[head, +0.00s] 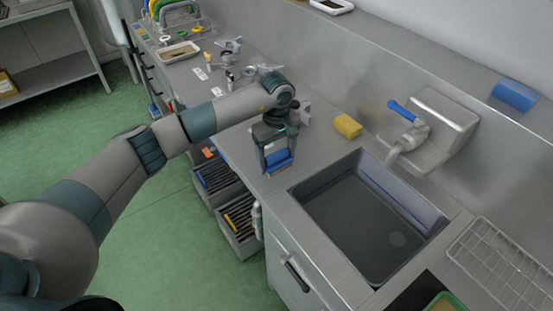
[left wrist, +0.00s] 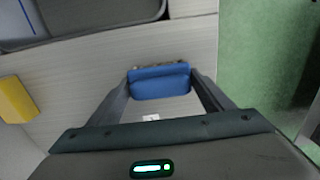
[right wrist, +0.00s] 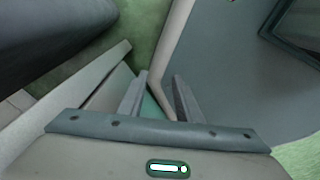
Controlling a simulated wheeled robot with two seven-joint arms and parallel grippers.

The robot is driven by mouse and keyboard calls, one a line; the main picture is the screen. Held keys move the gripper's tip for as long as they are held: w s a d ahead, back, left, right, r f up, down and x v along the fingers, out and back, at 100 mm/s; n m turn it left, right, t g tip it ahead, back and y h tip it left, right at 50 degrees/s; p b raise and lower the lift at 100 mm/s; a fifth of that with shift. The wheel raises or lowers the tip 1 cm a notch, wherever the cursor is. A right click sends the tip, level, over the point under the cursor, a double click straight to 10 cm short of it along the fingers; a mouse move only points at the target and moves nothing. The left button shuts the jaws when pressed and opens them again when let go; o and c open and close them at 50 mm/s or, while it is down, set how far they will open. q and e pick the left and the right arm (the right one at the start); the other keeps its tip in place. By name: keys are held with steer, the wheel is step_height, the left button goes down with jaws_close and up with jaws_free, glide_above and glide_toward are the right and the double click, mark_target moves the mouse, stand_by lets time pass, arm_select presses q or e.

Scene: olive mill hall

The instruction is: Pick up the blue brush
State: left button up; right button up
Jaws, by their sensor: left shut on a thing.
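The blue brush (head: 277,160) is between the fingers of my left gripper (head: 277,168), just above or on the steel counter to the left of the sink; I cannot tell whether it touches the counter. In the left wrist view the brush (left wrist: 160,82) shows as a blue block with the fingertips of my left gripper (left wrist: 160,88) shut on its two ends. My right gripper (right wrist: 158,85) shows only in the right wrist view. Its two fingers stand apart with nothing between them.
A sink (head: 355,225) lies right of the left gripper, with a blue-handled tap (head: 405,140) behind it. A yellow sponge (head: 348,126) lies on the counter near the sink's back corner. Open drawers (head: 238,218) stick out below the counter front. A wire rack (head: 497,262) stands right.

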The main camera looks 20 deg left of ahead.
mark_target(277, 154)
arm_select(q)
steer(key=shift+r, duration=0.55)
step_height(277, 154, up, 4)
steer(key=shift+f+p, duration=0.2)
steer(key=shift+p, duration=0.35)
steer(key=s+d+r+p, duration=0.2)
steer(key=s+d+r, duration=0.4)
steer(key=d, duration=0.3)
steer(key=shift+s+d+r, duration=0.15)
steer(key=shift+s+d, duration=0.1)
steer(key=shift+s, duration=0.25)
steer(key=shift+o, duration=1.2)
steer(key=shift+s+a+m, duration=0.2)
steer(key=shift+a+m, duration=0.1)
steer(key=shift+a, duration=0.1)
steer(key=shift+c, duration=0.4)
steer(key=s+a+m+b, duration=0.4)
steer(key=s+a+m, duration=0.5)
steer(key=s, duration=0.4)
steer(key=shift+s+a+r+m, duration=0.15)
steer(key=shift+a+r+m, duration=0.15)
steer(key=shift+a+m, duration=0.15)
